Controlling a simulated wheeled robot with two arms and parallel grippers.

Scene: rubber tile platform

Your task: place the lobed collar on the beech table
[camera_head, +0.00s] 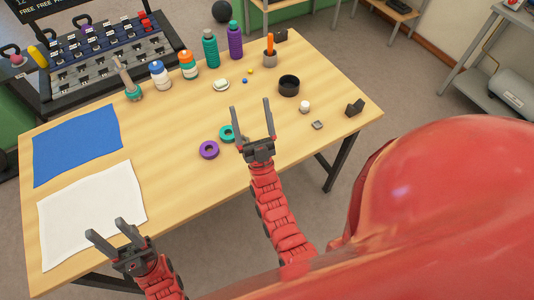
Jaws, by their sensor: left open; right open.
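The beech table (182,188) fills the middle of the view. A purple ring (208,150) lies flat on it near the middle. A teal ring (226,133) lies just beyond, partly hidden by my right gripper. Both look like collars; I cannot tell which is the lobed one. My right gripper (251,105) is open and empty, its fingers pointing away over the table to the right of the rings. My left gripper (105,229) is open and empty over the white cloth at the near left.
A blue cloth (76,143) and a white cloth (92,211) cover the left side. Several bottles line the back edge. A black cup (288,86), white ball (304,107) and black block (354,108) sit to the right. Bare wood lies between the cloths and rings.

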